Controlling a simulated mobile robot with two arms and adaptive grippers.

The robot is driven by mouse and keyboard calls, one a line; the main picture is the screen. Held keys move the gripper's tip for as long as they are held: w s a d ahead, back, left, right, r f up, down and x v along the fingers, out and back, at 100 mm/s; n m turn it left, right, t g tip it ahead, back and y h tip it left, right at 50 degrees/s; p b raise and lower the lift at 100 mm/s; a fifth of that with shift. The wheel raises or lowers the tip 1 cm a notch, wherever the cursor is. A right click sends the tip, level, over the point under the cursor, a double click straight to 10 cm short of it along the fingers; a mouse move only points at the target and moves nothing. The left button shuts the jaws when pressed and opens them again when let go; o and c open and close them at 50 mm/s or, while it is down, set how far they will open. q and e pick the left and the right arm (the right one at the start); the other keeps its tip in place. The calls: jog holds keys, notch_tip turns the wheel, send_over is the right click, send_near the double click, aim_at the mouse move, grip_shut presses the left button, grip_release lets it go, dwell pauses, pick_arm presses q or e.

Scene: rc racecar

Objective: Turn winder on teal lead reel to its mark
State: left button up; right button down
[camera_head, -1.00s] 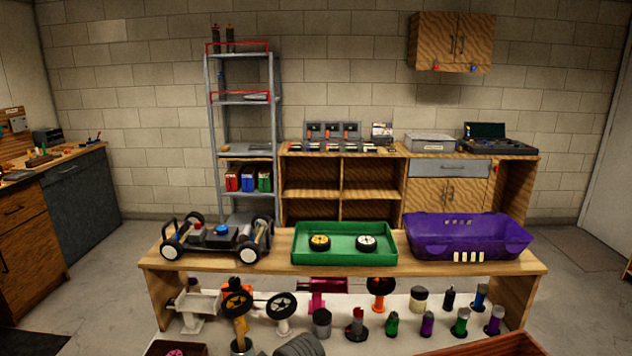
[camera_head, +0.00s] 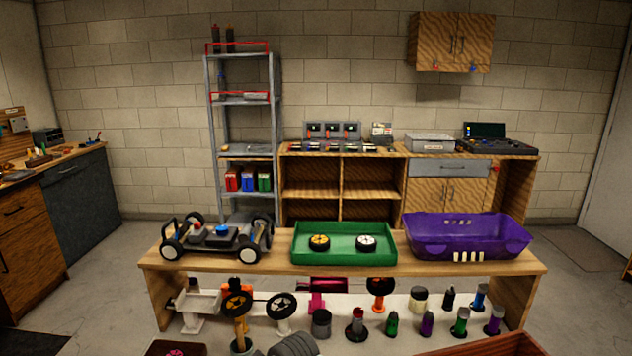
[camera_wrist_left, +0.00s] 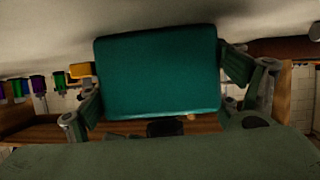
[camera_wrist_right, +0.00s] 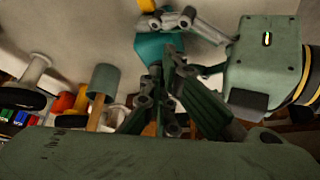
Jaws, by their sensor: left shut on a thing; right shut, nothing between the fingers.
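The teal reel (camera_wrist_left: 157,72) fills the middle of the left wrist view as a broad teal block. My left gripper (camera_wrist_left: 165,80) is shut on it, with one finger at each side. A yellow piece (camera_wrist_left: 81,71) shows at the reel's left edge. In the right wrist view part of the teal reel (camera_wrist_right: 151,48) shows beyond my right fingers, with a yellow piece (camera_wrist_right: 147,5) above it. My right gripper (camera_wrist_right: 164,78) is shut and empty, its tips close to the reel; contact cannot be told. No mark or winder setting is readable. The head view shows neither gripper.
In the head view a bench holds an RC car chassis (camera_head: 217,239), a green tray (camera_head: 345,256) with two wheels, and a purple crate (camera_head: 467,238). Several spools and wheels stand lower down. My left gripper's body (camera_wrist_right: 262,62) is close beside my right fingers.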

pick_arm(q)
jog(key=shift+d, duration=0.15)
pick_arm(e)
jog(key=shift+s+a+r, duration=0.1)
jog(key=shift+s+a, duration=0.2)
jog(key=shift+a, duration=0.05)
jog(key=shift+s+a, duration=0.1)
jog(key=shift+s, duration=0.1)
jog(key=shift+s+d+r, duration=0.1)
jog(key=shift+d, duration=0.25)
notch_tip(320, 180, up, 6)
jog(key=shift+d+f, duration=0.15)
dwell(0.3)
